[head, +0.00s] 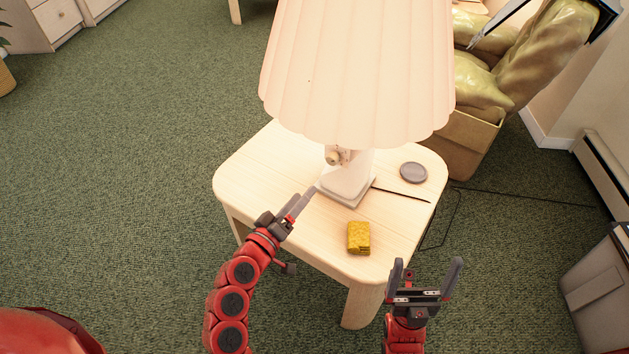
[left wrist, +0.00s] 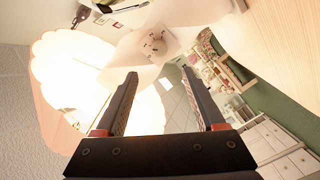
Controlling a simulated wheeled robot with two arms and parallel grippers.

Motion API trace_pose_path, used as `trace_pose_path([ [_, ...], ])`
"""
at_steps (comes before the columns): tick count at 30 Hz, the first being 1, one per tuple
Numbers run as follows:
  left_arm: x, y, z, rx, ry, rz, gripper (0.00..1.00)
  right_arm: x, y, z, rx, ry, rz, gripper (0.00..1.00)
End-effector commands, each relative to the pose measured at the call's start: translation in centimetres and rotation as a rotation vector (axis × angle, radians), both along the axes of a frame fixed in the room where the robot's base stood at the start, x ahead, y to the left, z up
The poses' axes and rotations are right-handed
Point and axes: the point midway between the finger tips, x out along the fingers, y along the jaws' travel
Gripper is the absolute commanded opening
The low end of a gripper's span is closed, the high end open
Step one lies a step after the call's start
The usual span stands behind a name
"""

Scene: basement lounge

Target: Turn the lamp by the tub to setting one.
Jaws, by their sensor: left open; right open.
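A lamp with a pale pleated shade (head: 358,70) and a white base (head: 346,185) stands on a light wooden side table (head: 265,165). A small round knob (head: 333,157) shows on the stem just under the shade. My left gripper (head: 308,195) is open and empty, over the table just left of the lamp base, apart from the knob. My right gripper (head: 425,268) is open and empty by the table's front right corner.
A yellow sponge-like block (head: 358,238) and a grey round disc (head: 413,172) lie on the table. A dark cord (head: 402,193) runs from the lamp base. An olive cushioned seat (head: 480,95) stands behind right, a grey bin (head: 600,285) at far right. The carpet at left is clear.

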Motion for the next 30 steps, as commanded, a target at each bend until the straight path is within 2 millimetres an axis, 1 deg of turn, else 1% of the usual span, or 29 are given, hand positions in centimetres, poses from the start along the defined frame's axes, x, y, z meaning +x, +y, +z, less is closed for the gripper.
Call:
trace_pose_path([
  [1, -0.9, 0.7, 0.0, 0.001, -0.003, 0.008, 0.71, 0.0, 0.0, -0.3, 0.0, 0.0, 0.0, 1.0],
  [4, -2.4, 1.4, -0.1, -0.001, 0.002, 0.005, 0.71, 0.0, 0.0, -0.6, 0.0, 0.0, 0.0, 1.0],
  [6, -3.1, 1.8, 0.0, 0.0, 0.0, 0.005, 0.71, 0.0, 0.0, -0.7, 0.0, 0.0, 0.0, 1.0],
  [10, -3.8, 2.1, 0.3, 0.001, -0.005, 0.005, 0.71, 0.0, 0.0, -0.7, 0.0, 0.0, 0.0, 1.0],
  [26, -3.9, 2.1, 0.3, 0.001, -0.003, 0.002, 0.71, 0.0, 0.0, -0.7, 0.0, 0.0, 0.0, 1.0],
  [29, -3.5, 2.6, 0.0, 0.001, -0.002, 0.027, 0.71, 0.0, 0.0, -0.7, 0.0, 0.0, 0.0, 1.0],
  [30, -3.1, 3.2, -0.4, 0.002, -0.003, 0.056, 0.71, 0.0, 0.0, -0.7, 0.0, 0.0, 0.0, 1.0],
])
